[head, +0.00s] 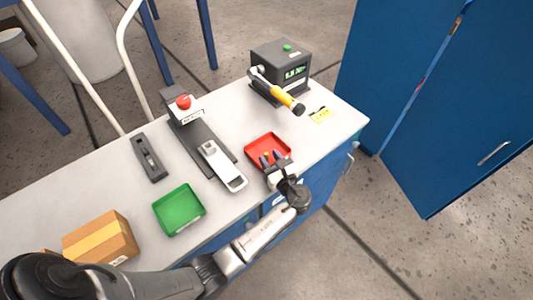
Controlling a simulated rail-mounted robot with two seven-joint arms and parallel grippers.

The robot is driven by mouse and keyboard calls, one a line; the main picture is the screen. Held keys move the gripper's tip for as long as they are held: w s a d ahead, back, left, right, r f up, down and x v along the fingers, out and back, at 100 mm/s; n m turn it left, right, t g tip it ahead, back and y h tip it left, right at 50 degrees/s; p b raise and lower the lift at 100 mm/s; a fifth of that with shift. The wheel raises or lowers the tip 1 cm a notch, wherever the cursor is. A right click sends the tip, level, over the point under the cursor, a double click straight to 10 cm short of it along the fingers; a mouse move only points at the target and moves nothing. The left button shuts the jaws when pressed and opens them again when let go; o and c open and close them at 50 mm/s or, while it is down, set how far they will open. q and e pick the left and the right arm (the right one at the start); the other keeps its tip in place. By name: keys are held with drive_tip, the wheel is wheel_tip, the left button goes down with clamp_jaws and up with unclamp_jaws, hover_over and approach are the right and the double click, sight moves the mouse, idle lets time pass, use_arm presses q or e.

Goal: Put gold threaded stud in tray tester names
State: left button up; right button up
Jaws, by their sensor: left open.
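My left gripper (271,159) reaches over the red tray (256,147) with its fingers open and pointing down into it. A small gold-coloured bit (266,154) shows at the fingertips, inside the tray's outline; it looks like the threaded stud, but it is too small to tell whether it touches the fingers or the tray floor. The green tray (179,210) stands at the left and looks empty. The tester (281,65) is a dark box at the back with a lit green display, whose text I cannot read, and a green button. My right gripper is out of view.
A grey device with a red button (184,103), a dark block (150,158) and a cardboard box (100,238) stand on the white bench. Blue cabinets (440,100) stand at right.

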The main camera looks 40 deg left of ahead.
use_arm(q)
drive_tip(key=v, duration=0.9)
drive_tip(key=shift+d, duration=0.2)
drive_tip(key=shift+s, duration=0.1)
drive_tip(key=s+d+r+n+t+h, duration=0.1)
drive_tip(key=s+d+n+h, duration=0.1)
drive_tip(key=n+h, duration=0.7)
drive_tip(key=s+d+r+n+t+h, duration=0.1)
drive_tip(key=d+n+h, duration=0.35)
drive_tip(key=n, duration=0.75)
drive_tip(key=s+a+f+h, duration=0.1)
drive_tip(key=s+a+h, duration=0.25)
drive_tip(key=s, duration=1.05)
drive_tip(key=s+a+f+m+g, duration=0.1)
drive_tip(key=s+f+g, duration=0.1)
drive_tip(key=s+f, duration=0.3)
drive_tip(key=s+f+g, duration=0.2)
drive_tip(key=s+f, duration=0.1)
drive_tip(key=s, duration=0.4)
wheel_tip(320, 180, up, 32)
drive_tip(key=p, duration=3.1)
drive_tip(key=shift+a+f+p, duration=0.15)
drive_tip(key=shift+f+p, duration=0.05)
drive_tip(key=shift+p, duration=0.2)
